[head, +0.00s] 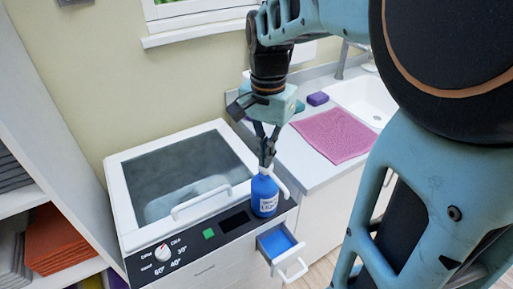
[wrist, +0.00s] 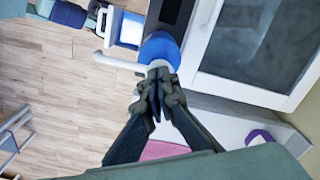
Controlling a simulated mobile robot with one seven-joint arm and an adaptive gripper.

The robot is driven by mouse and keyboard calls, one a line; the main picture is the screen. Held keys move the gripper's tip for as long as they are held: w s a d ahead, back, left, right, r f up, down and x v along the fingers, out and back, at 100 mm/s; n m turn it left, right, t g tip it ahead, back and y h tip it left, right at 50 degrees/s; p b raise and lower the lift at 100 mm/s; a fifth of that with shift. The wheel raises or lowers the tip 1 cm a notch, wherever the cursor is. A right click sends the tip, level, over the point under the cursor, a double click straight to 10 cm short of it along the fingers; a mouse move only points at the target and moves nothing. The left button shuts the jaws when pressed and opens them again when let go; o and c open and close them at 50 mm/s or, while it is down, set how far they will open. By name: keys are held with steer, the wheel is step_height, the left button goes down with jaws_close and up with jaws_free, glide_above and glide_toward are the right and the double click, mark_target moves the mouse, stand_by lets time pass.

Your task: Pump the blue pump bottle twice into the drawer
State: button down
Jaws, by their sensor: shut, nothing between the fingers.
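The blue pump bottle (head: 264,197) stands upright on the front control panel of a white appliance, with a white label and a white pump head. Its white spout (wrist: 118,63) points toward the drawer. The small drawer (head: 291,266) is pulled out below the bottle, with a blue inside and a white handle; it also shows in the wrist view (wrist: 131,30). My gripper (head: 267,163) is shut and empty, fingers pointing down right over the pump head. In the wrist view the fingertips (wrist: 158,73) overlap the pump top; I cannot tell whether they touch it.
The white appliance (head: 116,187) has a glass lid with a handle, a dial and a green button. Shelves with folded towels (head: 60,240) stand at left.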

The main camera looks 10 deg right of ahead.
steer(key=shift+r+p, duration=1.35)
steer(key=shift+r, duration=0.25)
steer(key=shift+f, duration=0.25)
steer(key=shift+f+b, duration=1.25)
steer(key=shift+f, duration=0.25)
steer(key=shift+r+p, duration=1.55)
steer(key=shift+r, duration=0.15)
